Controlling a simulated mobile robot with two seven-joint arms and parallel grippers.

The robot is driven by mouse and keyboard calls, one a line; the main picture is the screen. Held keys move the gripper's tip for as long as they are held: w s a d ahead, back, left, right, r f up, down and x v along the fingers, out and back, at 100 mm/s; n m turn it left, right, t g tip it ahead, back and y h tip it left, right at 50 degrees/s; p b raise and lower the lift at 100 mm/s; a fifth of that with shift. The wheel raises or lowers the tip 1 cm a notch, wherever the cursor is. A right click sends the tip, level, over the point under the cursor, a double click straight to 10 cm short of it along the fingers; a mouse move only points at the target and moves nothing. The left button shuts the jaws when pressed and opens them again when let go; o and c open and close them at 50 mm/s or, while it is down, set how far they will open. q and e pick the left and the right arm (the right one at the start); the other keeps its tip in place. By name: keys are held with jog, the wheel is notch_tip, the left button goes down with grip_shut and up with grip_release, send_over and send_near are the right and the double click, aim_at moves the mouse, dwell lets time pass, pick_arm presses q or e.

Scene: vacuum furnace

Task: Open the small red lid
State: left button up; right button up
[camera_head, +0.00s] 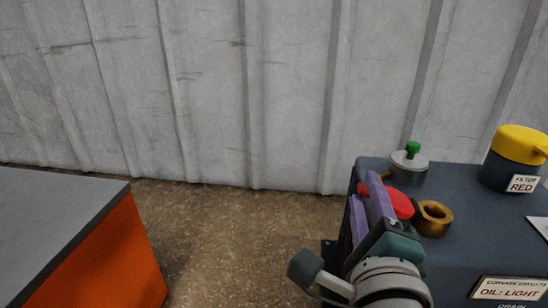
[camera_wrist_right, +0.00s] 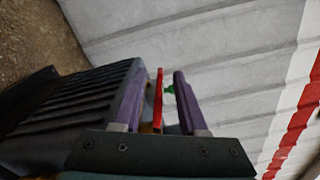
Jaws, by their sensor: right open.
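The small red lid (camera_head: 401,204) is on the dark blue machine in the head view, just left of a brass ring (camera_head: 434,218) whose hole shows. My right gripper (camera_head: 367,190) is at the machine's left edge, its purple fingers partly in front of the lid. In the right wrist view the lid (camera_wrist_right: 158,92) shows edge-on as a thin red strip between the two open fingers, with a gap on each side. The lid's lower part and its attachment are hidden. My left gripper is not in view.
The dark blue machine (camera_head: 458,200) also bears a grey cap with a green knob (camera_head: 411,155) behind the lid and a yellow-topped filter (camera_head: 516,147) at the right. An orange-sided grey-topped block (camera_head: 110,262) stands at the left. Bare floor (camera_head: 225,235) lies between.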

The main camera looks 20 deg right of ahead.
aim_at(361, 180)
jog(key=b+x, duration=0.1)
jog(key=x, duration=0.4)
jog(key=shift+w, duration=0.1)
jog(key=shift+c, duration=0.2)
grip_shut()
dwell(1.0)
